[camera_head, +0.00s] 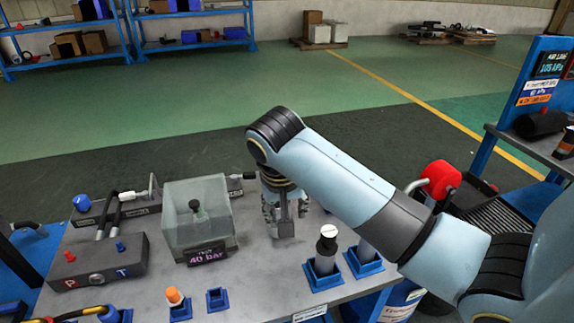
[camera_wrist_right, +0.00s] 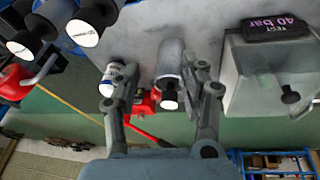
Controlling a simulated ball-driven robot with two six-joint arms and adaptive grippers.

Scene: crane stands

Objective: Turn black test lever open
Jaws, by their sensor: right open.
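A small black handle (camera_head: 249,175) shows just right of the clear test tank (camera_head: 172,222), partly behind my right wrist. I take it to be the black test lever, but it is too small to tell its position. My right gripper (camera_head: 283,222) points down over the grey table (camera_head: 245,270), right of the tank. In the wrist view my right gripper (camera_wrist_right: 160,103) is open, its fingers either side of a grey cylinder with a black, white-capped end (camera_wrist_right: 169,72). I cannot tell whether they touch it. The tank sign (camera_head: 206,257) reads 40 bar. My left gripper is not seen.
A white-capped cylinder (camera_head: 326,250) stands in a blue holder at the front right. A dark block marked P and T (camera_head: 97,262) with hoses stands left. An orange-capped piece (camera_head: 175,298) and an empty blue holder (camera_head: 217,299) are at the front.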

